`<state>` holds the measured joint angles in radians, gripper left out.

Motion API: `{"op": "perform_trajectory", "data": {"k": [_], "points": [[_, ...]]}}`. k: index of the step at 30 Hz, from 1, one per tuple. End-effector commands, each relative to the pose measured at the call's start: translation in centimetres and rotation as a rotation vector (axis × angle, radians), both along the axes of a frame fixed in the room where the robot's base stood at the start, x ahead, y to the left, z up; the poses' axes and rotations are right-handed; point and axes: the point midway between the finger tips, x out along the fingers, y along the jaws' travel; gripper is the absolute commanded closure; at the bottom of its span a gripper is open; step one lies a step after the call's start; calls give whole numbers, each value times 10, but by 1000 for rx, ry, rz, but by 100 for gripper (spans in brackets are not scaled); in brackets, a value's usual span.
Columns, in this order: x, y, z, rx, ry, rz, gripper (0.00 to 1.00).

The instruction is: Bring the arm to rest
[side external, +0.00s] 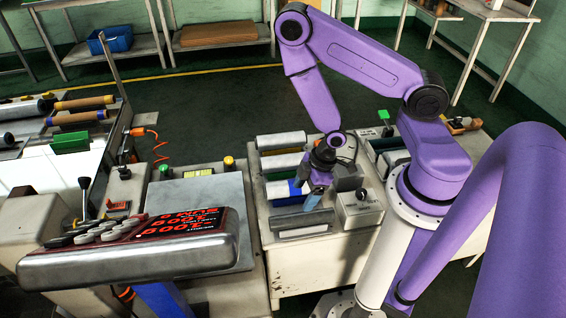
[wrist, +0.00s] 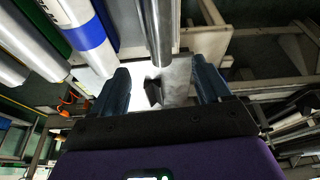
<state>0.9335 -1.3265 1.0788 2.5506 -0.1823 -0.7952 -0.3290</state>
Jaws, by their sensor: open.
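My gripper (side external: 316,188) hangs from the purple arm over the rolls on the middle table, pointing down. In the wrist view my gripper (wrist: 160,88) is open, with its two dark blue fingers apart. Nothing is held between the fingers. A grey metal roll or bar (wrist: 156,30) lies just beyond them in the wrist view. A white roll with a blue band (wrist: 88,36) is to its left. In the side view the blue-banded roll (side external: 279,190) lies beside my gripper. Whether the fingers touch anything cannot be told.
The middle table holds several rolls, among them a grey one (side external: 281,141), and a grey box with a black knob (side external: 360,208) right of my gripper. A control panel with red digits (side external: 140,243) stands at the front left. Dark open floor (side external: 215,105) lies behind.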

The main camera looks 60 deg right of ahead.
Motion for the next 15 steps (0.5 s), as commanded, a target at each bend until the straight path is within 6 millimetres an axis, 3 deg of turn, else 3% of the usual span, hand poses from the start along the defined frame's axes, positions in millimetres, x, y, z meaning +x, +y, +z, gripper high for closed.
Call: {"op": "perform_trajectory", "data": {"k": [8,15], "points": [[13,37,61,-73,23,77,23],[-1,62,120,-127,54,120,23]]}}
